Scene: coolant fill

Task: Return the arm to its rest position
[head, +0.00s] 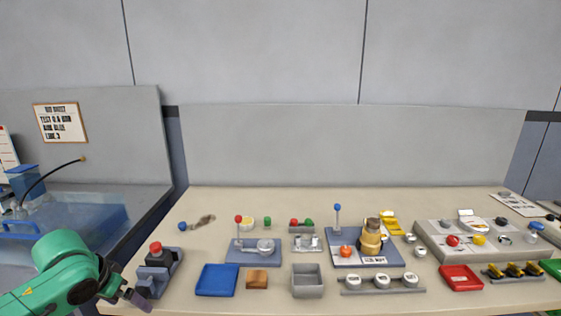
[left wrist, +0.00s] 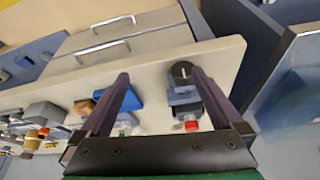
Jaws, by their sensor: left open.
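My left arm is green and comes in at the bottom left of the head view. My left gripper (head: 138,298) is low at the table's left front corner, beside a dark grey device with a red button (head: 156,258). In the left wrist view the two dark fingers of my left gripper (left wrist: 160,74) are spread apart, with nothing held between them. That view shows the red-button device (left wrist: 190,124) close to the right finger, partly hidden by it. Whether the finger touches the device I cannot tell. My right gripper is not in view.
The beige table (head: 200,308) holds a blue tray (head: 217,280), a brown block (head: 257,280), a grey bin (head: 308,282), a red tray (head: 461,278) and several lever fixtures. A blue translucent tank (head: 75,215) stands left of the table. Drawer fronts with handles (left wrist: 103,52) show in the wrist view.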

